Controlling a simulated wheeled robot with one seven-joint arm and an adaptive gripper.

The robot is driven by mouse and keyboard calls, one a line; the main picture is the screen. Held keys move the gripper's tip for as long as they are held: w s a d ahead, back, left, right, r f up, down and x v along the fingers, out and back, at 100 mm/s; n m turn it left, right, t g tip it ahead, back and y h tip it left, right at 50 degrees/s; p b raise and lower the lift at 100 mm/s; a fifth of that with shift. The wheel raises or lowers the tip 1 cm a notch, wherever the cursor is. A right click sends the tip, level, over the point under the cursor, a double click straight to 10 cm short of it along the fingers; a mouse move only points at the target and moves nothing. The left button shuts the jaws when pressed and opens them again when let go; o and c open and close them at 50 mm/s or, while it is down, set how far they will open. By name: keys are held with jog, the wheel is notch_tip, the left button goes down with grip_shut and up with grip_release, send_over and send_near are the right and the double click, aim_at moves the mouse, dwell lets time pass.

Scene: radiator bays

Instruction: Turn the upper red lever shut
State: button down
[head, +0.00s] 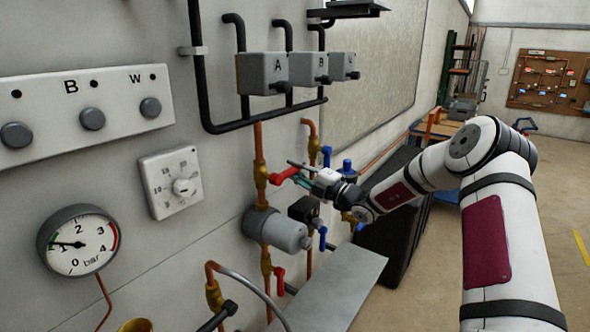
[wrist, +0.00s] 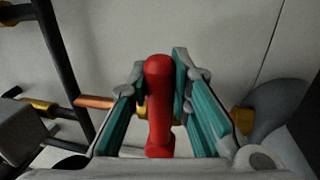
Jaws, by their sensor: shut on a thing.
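The upper red lever (head: 284,177) is on a brass valve (head: 261,182) in a vertical copper pipe, above a grey cylindrical body. In the head view it sticks out to the right of the pipe. In the wrist view the red lever (wrist: 159,105) lies between the teal-padded fingers and runs across the pipe line. My gripper (head: 303,176) is shut on the lever; its fingers also show on both sides of it in the wrist view (wrist: 158,82). The valve is mostly hidden behind the lever in the wrist view.
A lower red lever (head: 279,279) hangs below the grey cylinder (head: 277,230). Blue levers (head: 326,155) are on the pipe to the right. Grey boxes (head: 262,73) and black pipes are above. A grey shelf (head: 335,290) juts out below. Open floor lies to the right.

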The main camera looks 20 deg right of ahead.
jog(key=shift+f, duration=0.1)
jog(key=c, duration=1.4)
grip_release()
jog(key=shift+c, duration=0.2)
jog(key=v, duration=1.2)
